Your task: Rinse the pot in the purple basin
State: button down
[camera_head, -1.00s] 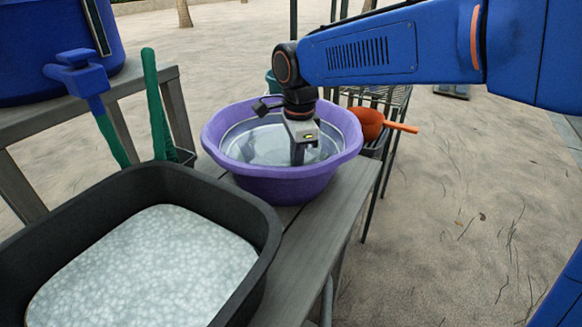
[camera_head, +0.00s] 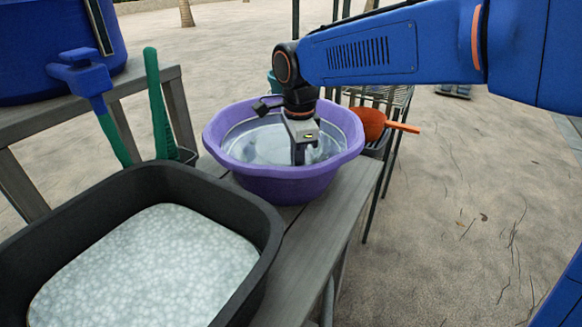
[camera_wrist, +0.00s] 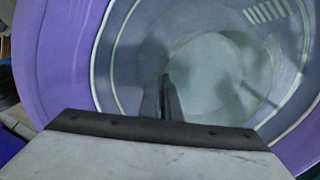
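The purple basin (camera_head: 285,178) stands on the bench, and its purple wall (camera_wrist: 65,60) fills the left of the wrist view. Inside it I see grey-blue rings, pale bands and slanted light marks (camera_wrist: 270,12) around a paler round area (camera_wrist: 215,75). I cannot tell whether this is the pot, water or a reflection; no separate pot stands out. My gripper (camera_head: 299,158) points down inside the basin, right of its middle. In the wrist view my gripper's dark fingers (camera_wrist: 163,85) are close together over the rings. Whether they pinch a thin edge is unclear.
A black tub (camera_head: 262,228) with a pale speckled surface stands in front at left. Green-handled tools (camera_head: 158,105) and a blue container (camera_head: 30,60) are behind it. An orange scoop (camera_head: 370,122) lies just right of the basin. Open sandy ground lies to the right.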

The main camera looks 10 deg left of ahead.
jog(key=shift+w+d, duration=0.1)
jog(key=shift+d, duration=0.05)
jog(key=shift+s+a, duration=0.3)
jog(key=shift+a, duration=0.3)
jog(key=shift+s+a, duration=0.25)
jog(key=shift+a, duration=0.3)
jog(key=shift+w+d, duration=0.3)
jog(key=shift+d, duration=0.3)
notch_tip(320, 180, up, 17)
jog(key=shift+f, duration=0.2)
dwell(0.8)
jog(key=shift+r, duration=0.1)
dwell(0.9)
